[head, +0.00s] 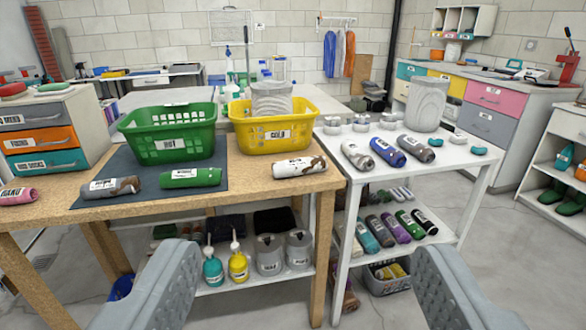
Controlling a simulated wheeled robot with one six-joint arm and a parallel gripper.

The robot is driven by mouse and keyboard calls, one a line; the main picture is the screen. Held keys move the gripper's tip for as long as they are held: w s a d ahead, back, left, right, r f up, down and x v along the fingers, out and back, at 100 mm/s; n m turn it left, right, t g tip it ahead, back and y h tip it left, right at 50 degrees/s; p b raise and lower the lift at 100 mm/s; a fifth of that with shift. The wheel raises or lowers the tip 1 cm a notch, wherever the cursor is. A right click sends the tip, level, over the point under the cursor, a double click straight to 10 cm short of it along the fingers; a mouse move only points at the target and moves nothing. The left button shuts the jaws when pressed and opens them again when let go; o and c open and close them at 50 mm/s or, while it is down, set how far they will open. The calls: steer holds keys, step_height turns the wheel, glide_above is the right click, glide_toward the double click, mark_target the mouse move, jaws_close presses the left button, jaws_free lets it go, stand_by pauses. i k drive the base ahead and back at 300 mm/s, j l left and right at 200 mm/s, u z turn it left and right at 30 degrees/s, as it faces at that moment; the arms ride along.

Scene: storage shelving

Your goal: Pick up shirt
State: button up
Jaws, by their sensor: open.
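My gripper (303,254) is open and empty, its two grey fingers wide apart at the bottom of the view, in front of the tables. No item is clearly a shirt. Several rolled, labelled bundles lie on the tables: a grey-brown one (110,187) and a green one (191,178) on a dark mat, a white-brown one (299,167) at the wooden table's right end, and a pink one (17,196) at far left. On the white table lie a white one (357,155), a blue one (387,152) and a grey one (416,148). Most small labels are hard to read.
A green basket (170,127) and a yellow basket (272,132) stand on the wooden table (255,185). Bottles (238,264) and grey containers stand below. More rolls (396,227) lie on the white table's lower shelf. A drawer unit (45,137) is at left. Floor at right is clear.

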mark_target(299, 166)
steer(key=i+j, duration=0.1)
steer(key=i, duration=0.5)
steer(key=i+j+z, duration=0.1)
steer(key=i, duration=0.5)
